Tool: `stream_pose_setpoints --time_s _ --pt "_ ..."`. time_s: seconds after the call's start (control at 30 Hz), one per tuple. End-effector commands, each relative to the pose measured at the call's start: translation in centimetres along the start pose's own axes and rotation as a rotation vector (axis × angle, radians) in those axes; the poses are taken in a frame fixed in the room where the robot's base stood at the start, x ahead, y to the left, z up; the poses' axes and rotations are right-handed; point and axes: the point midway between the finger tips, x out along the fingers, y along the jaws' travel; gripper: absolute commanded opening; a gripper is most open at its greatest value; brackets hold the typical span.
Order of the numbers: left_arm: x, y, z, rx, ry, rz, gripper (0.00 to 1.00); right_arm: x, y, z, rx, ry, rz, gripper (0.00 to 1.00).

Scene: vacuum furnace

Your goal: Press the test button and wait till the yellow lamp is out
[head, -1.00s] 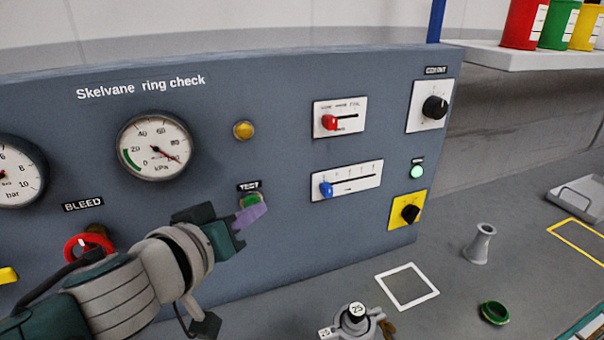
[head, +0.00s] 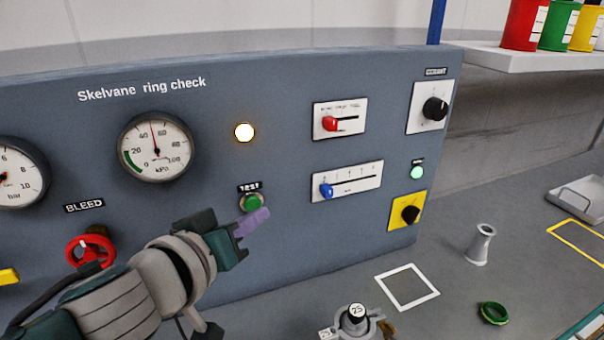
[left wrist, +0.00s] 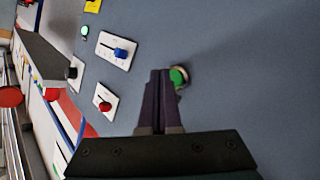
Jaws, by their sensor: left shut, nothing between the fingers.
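The green test button (head: 252,202) sits under the TEST label on the grey panel. It also shows in the left wrist view (left wrist: 179,77), just beside the fingertips. The yellow lamp (head: 244,132) above it is glowing bright. My left gripper (head: 254,221) is shut and empty, its purple fingertips just below the button and seemingly a little off the panel; the button's face is clear of them. In the left wrist view the shut fingers (left wrist: 160,78) point at the panel. My right gripper is not in view.
The kPa gauge (head: 155,147) reads about 50. A red bleed knob (head: 90,250) is left of my arm. Red (head: 330,124) and blue (head: 327,190) sliders are to the right. A ring fixture (head: 354,318) and grey funnel-shaped piece (head: 480,244) stand on the bench.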

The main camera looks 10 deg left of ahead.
Motion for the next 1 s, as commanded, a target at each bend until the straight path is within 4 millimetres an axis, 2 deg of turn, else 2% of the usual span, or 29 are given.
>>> stream_pose_setpoints --time_s 0.27,0.7,1.0 --pt "-0.1 0.1 0.1 -0.001 -0.001 0.000 0.00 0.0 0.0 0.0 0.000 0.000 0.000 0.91" --pt "-2.9 2.1 2.2 -0.003 -0.002 0.001 0.00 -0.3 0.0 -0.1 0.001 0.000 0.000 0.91" --pt "-3.5 2.5 2.6 0.000 0.000 0.000 0.00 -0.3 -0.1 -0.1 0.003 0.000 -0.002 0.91"
